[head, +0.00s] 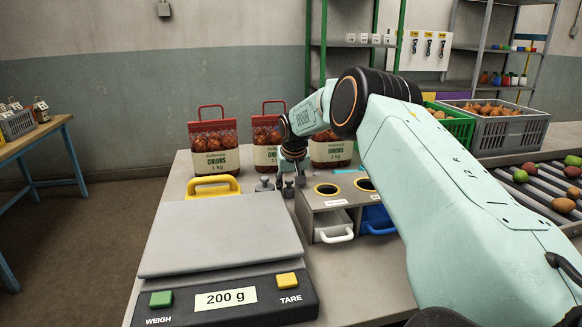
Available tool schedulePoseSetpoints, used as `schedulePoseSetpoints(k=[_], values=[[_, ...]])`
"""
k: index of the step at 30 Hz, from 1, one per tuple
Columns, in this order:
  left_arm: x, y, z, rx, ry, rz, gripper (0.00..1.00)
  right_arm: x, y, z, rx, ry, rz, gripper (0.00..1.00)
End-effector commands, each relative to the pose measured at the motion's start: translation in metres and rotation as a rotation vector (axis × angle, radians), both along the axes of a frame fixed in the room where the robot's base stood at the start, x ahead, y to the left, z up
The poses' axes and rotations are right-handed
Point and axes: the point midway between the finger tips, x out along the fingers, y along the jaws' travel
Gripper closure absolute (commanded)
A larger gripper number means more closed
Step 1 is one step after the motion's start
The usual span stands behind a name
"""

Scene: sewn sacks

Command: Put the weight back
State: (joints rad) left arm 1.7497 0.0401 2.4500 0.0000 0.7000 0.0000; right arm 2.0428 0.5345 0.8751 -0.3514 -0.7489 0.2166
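Small grey metal weights (264,184) stand in a group just behind the back right corner of the scale. The scale (222,235) has a bare grey plate, and its display (225,299) reads 200 g. My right gripper (290,182) points down among the weights, its dark fingers close to them. The fingers and weights overlap at this size, so I cannot tell whether it grips one or is open. My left gripper is not in view.
Red net bags of onions (214,148) stand in a row behind. A yellow handle (212,187) lies behind the scale. A grey holder (326,205) with round holes and white and blue bins stands right. My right arm covers much of the right side.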

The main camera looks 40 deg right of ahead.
Motion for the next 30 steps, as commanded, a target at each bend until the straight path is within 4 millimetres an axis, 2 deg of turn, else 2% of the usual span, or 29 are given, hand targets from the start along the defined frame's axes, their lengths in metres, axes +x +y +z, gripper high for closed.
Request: schedulePoseSetpoints(k=[1,3,15,21,30], values=[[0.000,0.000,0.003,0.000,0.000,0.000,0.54,-0.001,0.002,0.013,0.002,-0.007,-0.001,0.60],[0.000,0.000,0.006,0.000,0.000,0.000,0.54,-0.005,0.004,0.026,0.002,-0.009,0.001,0.60],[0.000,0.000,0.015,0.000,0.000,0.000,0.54,-0.027,0.018,0.094,-0.001,-0.013,0.001,0.60],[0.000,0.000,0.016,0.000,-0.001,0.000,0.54,-0.034,0.021,0.111,-0.002,-0.013,0.001,0.60],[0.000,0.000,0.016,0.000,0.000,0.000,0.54,-0.035,0.022,0.113,-0.004,-0.012,0.001,0.60]])
